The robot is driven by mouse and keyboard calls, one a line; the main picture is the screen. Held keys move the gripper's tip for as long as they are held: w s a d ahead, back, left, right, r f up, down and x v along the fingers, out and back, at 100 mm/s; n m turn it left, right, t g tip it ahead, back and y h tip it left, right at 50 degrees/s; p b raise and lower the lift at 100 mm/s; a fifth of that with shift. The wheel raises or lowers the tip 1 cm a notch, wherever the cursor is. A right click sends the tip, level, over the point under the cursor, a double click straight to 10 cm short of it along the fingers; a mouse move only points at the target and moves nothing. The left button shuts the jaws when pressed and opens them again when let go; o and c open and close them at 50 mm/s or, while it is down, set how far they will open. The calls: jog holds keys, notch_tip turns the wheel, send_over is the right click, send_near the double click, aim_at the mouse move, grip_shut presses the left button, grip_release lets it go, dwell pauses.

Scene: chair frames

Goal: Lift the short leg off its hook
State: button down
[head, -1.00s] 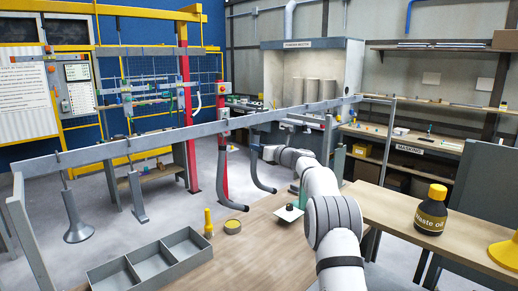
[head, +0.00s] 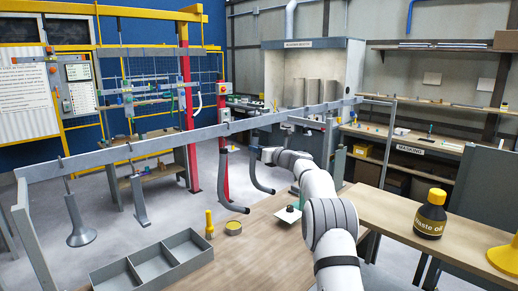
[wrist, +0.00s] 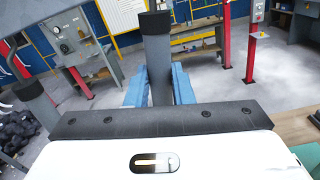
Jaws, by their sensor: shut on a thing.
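In the head view, two grey bent legs hang below the long grey rail (head: 190,133). My gripper (head: 267,155) is at the upper part of the right one, the shorter-looking leg (head: 256,178). The longer leg (head: 223,180) hangs just to its left. In the wrist view, the blue fingers of my gripper (wrist: 158,92) are shut on either side of the upright short leg (wrist: 157,60), which has a black top end. Another grey tube with a black end (wrist: 36,100) shows at the left there. I cannot make out whether the held leg still touches its hook.
A flared grey part (head: 78,222) and a straight leg with a foot (head: 139,200) hang further left. Below are a wooden table with a grey divided tray (head: 150,262), a yellow bottle (head: 209,224) and a tin (head: 233,228). A waste oil bottle (head: 431,214) stands right.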

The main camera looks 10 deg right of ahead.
jog(key=shift+w+a+r+p, duration=0.15)
jog(key=shift+w+a+p, duration=0.25)
jog(key=shift+p, duration=0.35)
jog(key=shift+w+a+p, duration=0.2)
jog(key=shift+w+p, duration=0.15)
